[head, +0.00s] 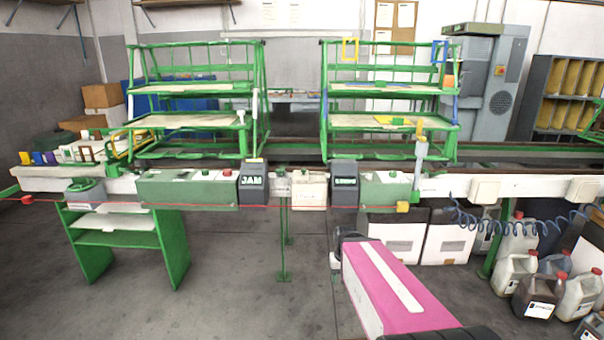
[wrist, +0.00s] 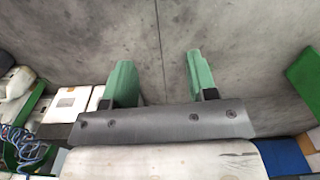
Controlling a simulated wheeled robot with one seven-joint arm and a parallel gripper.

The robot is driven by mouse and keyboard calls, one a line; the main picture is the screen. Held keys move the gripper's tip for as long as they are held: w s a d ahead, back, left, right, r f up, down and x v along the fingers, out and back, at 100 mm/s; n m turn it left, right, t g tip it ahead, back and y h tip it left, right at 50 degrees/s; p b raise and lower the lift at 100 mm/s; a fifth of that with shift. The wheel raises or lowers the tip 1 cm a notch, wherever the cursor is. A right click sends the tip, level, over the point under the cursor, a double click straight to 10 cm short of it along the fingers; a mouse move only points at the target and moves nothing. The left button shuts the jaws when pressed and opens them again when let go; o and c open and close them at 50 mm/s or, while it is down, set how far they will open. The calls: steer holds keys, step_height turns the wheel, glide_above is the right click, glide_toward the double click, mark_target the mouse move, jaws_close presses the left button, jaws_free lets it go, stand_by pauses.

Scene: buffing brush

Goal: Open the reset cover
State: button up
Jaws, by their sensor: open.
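Two dark grey box-like covers sit on the front rail of the bench in the head view. The left cover (head: 253,183) is marked JAM. The right cover (head: 344,183) has a small white label that I cannot read for certain, so I cannot tell which one is the reset cover. Both look closed, and whatever is under them is hidden. My gripper shows in the wrist view (wrist: 161,82) with its two green fingers wide apart and nothing between them, over grey floor. In the head view my pink and white arm stands below and in front of the right cover; the fingers are not clearly visible there.
A pale box (head: 310,190) sits between the covers. Green racks (head: 195,95) stand behind. Several jugs (head: 515,275) and a coiled blue hose (head: 480,220) are at the right. The floor (head: 230,290) left of my arm is clear.

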steer(key=w+a+r+n+t, duration=0.1)
steer(key=w+r, duration=0.2)
steer(key=w, duration=0.3)
steer(key=w+a+r, duration=0.1)
steer(key=w+r, duration=0.3)
steer(key=w, duration=0.2)
steer(key=n+t+y, duration=0.1)
steer(key=n+t, duration=0.2)
glide_toward(304, 170)
steer(key=x, duration=0.9)
steer(key=shift+w+r, duration=0.2)
steer(key=shift+w, duration=0.2)
steer(key=shift+c, duration=0.3)
